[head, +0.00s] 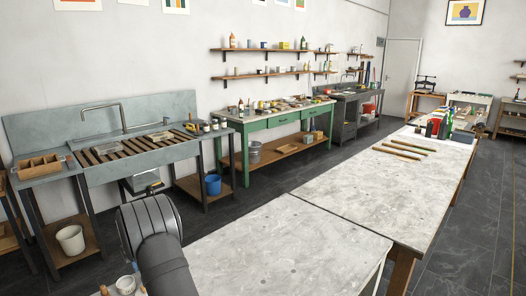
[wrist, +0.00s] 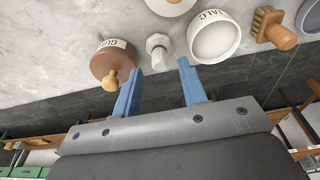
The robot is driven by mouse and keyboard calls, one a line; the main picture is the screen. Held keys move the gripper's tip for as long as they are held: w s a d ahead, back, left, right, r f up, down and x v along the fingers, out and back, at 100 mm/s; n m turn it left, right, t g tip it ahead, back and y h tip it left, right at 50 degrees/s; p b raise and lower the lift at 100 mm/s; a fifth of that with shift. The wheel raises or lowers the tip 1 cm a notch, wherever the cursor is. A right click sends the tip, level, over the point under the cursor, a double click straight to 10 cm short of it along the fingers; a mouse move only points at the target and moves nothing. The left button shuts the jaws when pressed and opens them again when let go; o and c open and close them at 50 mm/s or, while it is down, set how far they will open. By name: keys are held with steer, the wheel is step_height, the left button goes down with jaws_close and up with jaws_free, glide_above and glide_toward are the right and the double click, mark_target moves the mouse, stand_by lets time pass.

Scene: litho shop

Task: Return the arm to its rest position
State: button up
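My gripper (wrist: 160,68) shows in the wrist view with its two blue fingers apart. A brown lidded jar (wrist: 112,60) marked GUM is beside the left finger. A white cup (wrist: 214,38) marked TALC is beyond the right finger.
A wooden brush (wrist: 274,28) lies right of the cup. The near grey-topped table (head: 290,250) is mostly bare, with small pots (head: 126,284) at its left corner. Wooden sticks (head: 400,152) lie on the far table part. A sink bench (head: 140,160) stands left across a dark aisle.

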step_height(320, 180, up, 8)
steer(key=s+d+r, duration=0.1)
steer(key=f, duration=0.8)
steer(key=w+a+f, duration=0.1)
steer(key=f, duration=0.3)
steer(key=shift+w+a+f, duration=0.1)
steer(key=shift+f, duration=0.05)
steer(key=r, duration=0.5)
steer(key=shift+w+d+r, duration=0.1)
steer(key=shift+d, duration=0.25)
steer(key=d+r, duration=0.7)
steer(key=d, duration=0.4)
steer(key=shift+s+a+f+m, duration=0.6)
steer(key=shift+s+a, duration=0.85)
steer(key=shift+s, duration=1.05)
steer(key=shift+s+a+f+m, duration=0.55)
steer(key=shift+s+a, duration=0.95)
steer(key=shift+s, duration=1.05)
steer(key=shift+s+a+f+m, duration=0.6)
steer(key=shift+s+a, duration=0.85)
steer(key=shift+s, duration=1.05)
